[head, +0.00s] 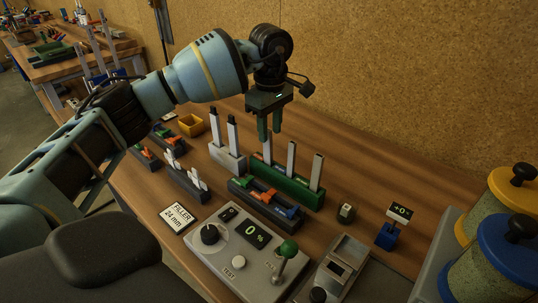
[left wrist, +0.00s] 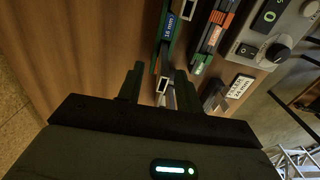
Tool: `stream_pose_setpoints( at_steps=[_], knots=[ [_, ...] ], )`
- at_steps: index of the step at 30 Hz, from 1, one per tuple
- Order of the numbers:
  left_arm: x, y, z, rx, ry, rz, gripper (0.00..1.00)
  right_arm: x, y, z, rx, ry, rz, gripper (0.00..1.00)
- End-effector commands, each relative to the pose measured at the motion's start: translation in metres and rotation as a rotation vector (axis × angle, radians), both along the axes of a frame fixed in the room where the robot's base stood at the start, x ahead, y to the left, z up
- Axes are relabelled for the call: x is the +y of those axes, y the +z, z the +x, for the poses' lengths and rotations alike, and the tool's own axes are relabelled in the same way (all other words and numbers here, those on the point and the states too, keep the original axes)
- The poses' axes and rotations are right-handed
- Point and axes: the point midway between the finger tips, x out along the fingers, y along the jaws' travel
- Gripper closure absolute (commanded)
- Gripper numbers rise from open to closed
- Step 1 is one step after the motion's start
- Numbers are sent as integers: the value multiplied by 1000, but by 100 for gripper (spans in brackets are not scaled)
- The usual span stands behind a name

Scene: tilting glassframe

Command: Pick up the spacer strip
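Upright pale metal strips stand in a green rack (head: 300,193); one is the middle strip (head: 291,158), another the right strip (head: 316,172). The left strip (head: 267,150) is directly below my left gripper (head: 270,136), which points down and partly hides its top. In the left wrist view, my left gripper (left wrist: 159,84) has its fingers spread, with a strip's hollow end (left wrist: 162,85) between them and a gap visible on the left. The rack (left wrist: 170,58) there bears a "16 mm" label. Which strip is the spacer strip is not marked. My right gripper is out of view.
A pale block with dark-topped strips (head: 228,158) stands left of the rack. In front are a dark tray of coloured pieces (head: 266,203), a "FILLER 24 mm" card (head: 178,217) and a control box (head: 236,254).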

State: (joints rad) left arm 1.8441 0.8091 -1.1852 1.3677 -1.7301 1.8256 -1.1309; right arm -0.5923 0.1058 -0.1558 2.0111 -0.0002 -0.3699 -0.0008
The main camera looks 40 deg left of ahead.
Motion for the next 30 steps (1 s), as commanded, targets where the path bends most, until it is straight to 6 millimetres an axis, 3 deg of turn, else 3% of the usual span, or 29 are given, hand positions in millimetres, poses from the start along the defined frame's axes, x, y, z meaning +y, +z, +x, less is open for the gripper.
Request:
stream_pose_setpoints(
  at_steps=[7, 18, 26, 30],
  knots=[
    [0, -9, -2, 0, 1, 0, 65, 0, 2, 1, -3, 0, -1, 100],
    [-1, -53, -8, -1, 1, -1, 65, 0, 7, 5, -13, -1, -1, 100],
    [-1, -56, -8, -2, 2, -1, 65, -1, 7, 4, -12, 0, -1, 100],
    [-1, -56, -8, -2, 2, -1, 82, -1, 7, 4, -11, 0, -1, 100]
  ],
)
